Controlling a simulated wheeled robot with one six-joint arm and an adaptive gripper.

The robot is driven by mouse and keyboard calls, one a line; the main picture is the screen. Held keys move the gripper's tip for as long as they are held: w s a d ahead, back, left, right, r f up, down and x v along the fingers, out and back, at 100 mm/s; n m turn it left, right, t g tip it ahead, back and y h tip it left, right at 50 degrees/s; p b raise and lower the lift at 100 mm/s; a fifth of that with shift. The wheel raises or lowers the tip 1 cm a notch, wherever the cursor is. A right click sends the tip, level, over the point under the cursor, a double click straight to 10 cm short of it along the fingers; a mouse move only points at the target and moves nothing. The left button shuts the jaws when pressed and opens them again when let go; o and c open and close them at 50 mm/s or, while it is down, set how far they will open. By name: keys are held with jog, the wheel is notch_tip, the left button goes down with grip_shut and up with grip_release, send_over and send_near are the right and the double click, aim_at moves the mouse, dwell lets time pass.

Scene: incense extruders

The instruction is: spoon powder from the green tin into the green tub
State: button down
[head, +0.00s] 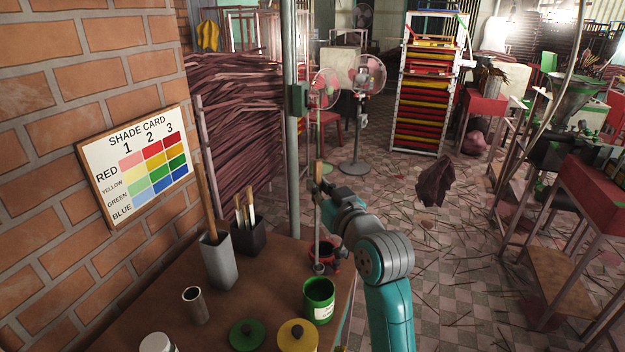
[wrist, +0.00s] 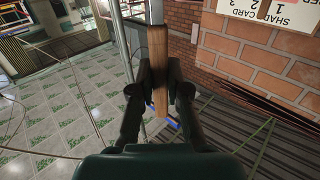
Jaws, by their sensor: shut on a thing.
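My gripper (head: 322,190) is shut on the wooden handle of a spoon (head: 318,230). The handle (wrist: 157,60) stands between both fingers in the wrist view. In the head view the spoon hangs upright, its small bowl low by the table's right edge, in front of a red-rimmed round container. I cannot tell whether the bowl holds powder. An open green container (head: 319,300) with a white label stands just below the spoon's bowl in the picture; I cannot tell if it is the tin or the tub. A round green lid (head: 247,335) with a knob is to its left.
The red-rimmed container (head: 331,255) is close behind the spoon. A yellow lidded tin (head: 297,338), white jar (head: 157,343), metal tube (head: 195,304), tall grey holder (head: 217,262) and black holder (head: 249,237) share the table. A post (head: 291,130) rises behind the table.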

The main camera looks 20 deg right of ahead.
aim_at(317, 238)
jog(key=shift+f, duration=7.45)
notch_tip(317, 238, up, 15)
jog(key=shift+s, duration=0.1)
